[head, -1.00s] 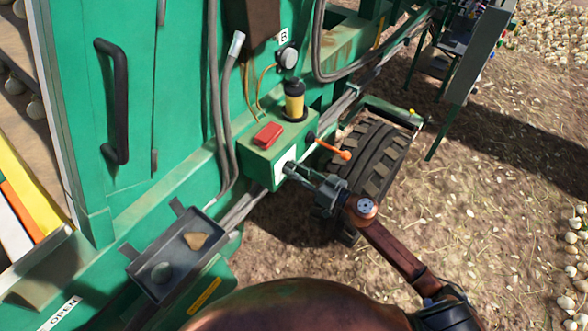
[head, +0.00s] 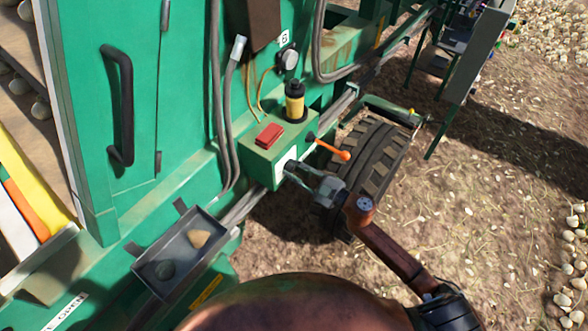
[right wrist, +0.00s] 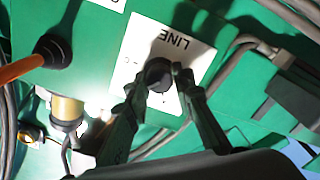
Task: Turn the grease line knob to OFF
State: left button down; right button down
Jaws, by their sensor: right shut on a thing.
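The grease line knob (right wrist: 158,75) is a small dark round knob on a white label plate (right wrist: 183,36) marked "LINE", seen in the right wrist view. My right gripper (right wrist: 160,88) is shut on the knob, one finger on each side of it. In the head view the white plate (head: 281,172) is on the front face of a green box (head: 262,153), and my right gripper (head: 296,170) reaches it from the lower right. The knob's pointer and most label text cannot be read. My left gripper is not in view.
An orange-tipped lever (head: 333,150) sticks out beside the plate, close to my right gripper. A red cover (head: 269,134) and a yellow reservoir (head: 295,101) sit on the box. A grey tray (head: 180,255) with two stones is at lower left. A tire (head: 372,152) stands behind.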

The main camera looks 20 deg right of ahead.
jog(key=n, duration=0.3)
jog(key=n+b, duration=0.1)
jog(key=n, duration=0.2)
jog(key=shift+f+n, duration=0.1)
jog(key=shift+n, duration=0.2)
jog(key=n+b, duration=0.1)
jog(key=n, duration=0.2)
jog(key=n+b, duration=0.1)
jog(key=n, duration=0.2)
jog(key=shift+s+a+f, duration=0.1)
jog(key=shift+f, duration=0.1)
jog(key=n+b, duration=0.3)
jog(key=n, duration=0.3)
jog(key=shift+f+n, duration=0.1)
jog(key=shift+n, duration=0.3)
jog(key=n+b, duration=0.3)
jog(key=n, duration=0.3)
